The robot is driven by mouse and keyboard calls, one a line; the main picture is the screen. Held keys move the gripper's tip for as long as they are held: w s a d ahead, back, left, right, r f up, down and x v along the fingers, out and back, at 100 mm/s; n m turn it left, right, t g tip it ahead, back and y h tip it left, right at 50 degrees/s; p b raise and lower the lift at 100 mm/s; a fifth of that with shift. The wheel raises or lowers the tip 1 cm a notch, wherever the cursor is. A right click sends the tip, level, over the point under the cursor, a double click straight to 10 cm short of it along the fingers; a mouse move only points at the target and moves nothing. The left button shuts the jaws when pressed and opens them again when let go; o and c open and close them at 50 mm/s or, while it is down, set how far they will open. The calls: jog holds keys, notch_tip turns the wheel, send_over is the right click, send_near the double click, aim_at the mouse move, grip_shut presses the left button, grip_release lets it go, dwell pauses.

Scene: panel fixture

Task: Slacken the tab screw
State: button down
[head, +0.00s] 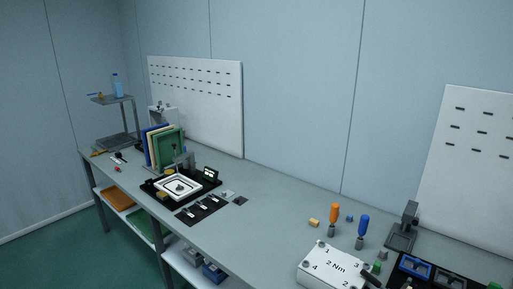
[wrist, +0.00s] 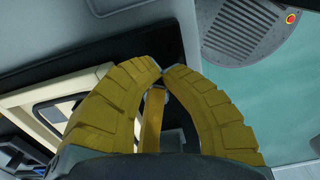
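I cannot pick out the tab screw for certain in either view. A white block marked "2 Nm" (head: 327,268), with numbered corners and dark screw-like spots, sits at the front right of the bench. An orange-handled driver (head: 334,214) and a blue-handled driver (head: 362,226) stand upright behind it. In the wrist view, my gripper (wrist: 164,72) has its yellow fingers brought together at the tips, with no clear object between the tips. A yellow bar (wrist: 152,118) shows between the fingers lower down; whether they touch it is unclear. My gripper is not discernible in the head view.
A white-framed tray (head: 160,188) on a black base stands mid-bench, with upright coloured panels (head: 168,150) behind. A white frame (wrist: 75,95) shows left of my fingers in the wrist view.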

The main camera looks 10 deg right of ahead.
jog(key=shift+w+a+f, duration=0.25)
jog(key=shift+w+a, duration=0.1)
jog(key=shift+w, duration=0.2)
dwell(1.1)
jog(key=shift+w+d+r+b, duration=0.1)
jog(key=shift+w+d+b, duration=0.1)
jog(key=shift+d+b, duration=0.35)
jog(key=shift+w+d+r+b, duration=0.1)
jog(key=shift+w+d+b, duration=0.15)
jog(key=shift+b, duration=0.5)
dwell(0.7)
jog(key=shift+s+d, duration=0.2)
jog(key=shift+d, duration=0.05)
jog(key=shift+d+r+p, duration=0.15)
jog(key=shift+r+p, duration=0.4)
jog(key=shift+r, duration=0.3)
jog(key=shift+s+r+p, duration=0.1)
jog(key=shift+r+p, duration=1.25)
jog(key=shift+r, duration=0.8)
jog(key=c, duration=1.9)
grip_release()
